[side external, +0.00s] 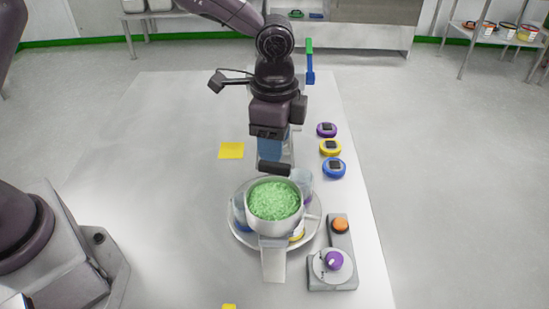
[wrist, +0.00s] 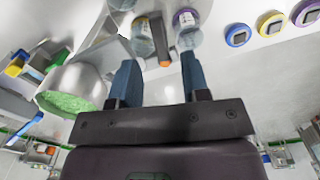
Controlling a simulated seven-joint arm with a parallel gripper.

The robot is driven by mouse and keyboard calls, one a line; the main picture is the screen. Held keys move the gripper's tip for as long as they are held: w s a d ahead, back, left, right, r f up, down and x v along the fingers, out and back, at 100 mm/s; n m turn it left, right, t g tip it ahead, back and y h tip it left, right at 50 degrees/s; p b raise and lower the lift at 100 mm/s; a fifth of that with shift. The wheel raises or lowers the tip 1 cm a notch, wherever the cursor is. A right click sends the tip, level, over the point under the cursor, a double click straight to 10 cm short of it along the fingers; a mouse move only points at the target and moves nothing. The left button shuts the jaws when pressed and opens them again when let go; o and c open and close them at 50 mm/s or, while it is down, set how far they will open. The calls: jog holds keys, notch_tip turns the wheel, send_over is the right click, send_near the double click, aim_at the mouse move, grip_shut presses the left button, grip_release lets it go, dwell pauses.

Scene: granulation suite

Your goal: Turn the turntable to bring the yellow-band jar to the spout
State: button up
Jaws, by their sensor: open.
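The round grey turntable (side external: 240,237) sits on the table under a metal hopper of green granules (side external: 274,203). The yellow-band jar (side external: 297,237) shows low at the turntable's front right, mostly hidden by the hopper. A blue-band jar (side external: 239,208) is at the left and another clear jar (side external: 305,183) at the back right. The spout's outlet is hidden. My gripper (side external: 271,158) points down just behind the hopper, open.
Purple (side external: 327,130), yellow (side external: 330,148) and blue (side external: 334,168) round pieces line the right edge. A yellow note (side external: 231,150) lies behind left. The table's left is clear.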

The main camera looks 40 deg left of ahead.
aim_at(274, 164)
notch_tip(274, 164, down, 5)
jog(key=shift+r, duration=0.1)
dwell(0.3)
grip_shut()
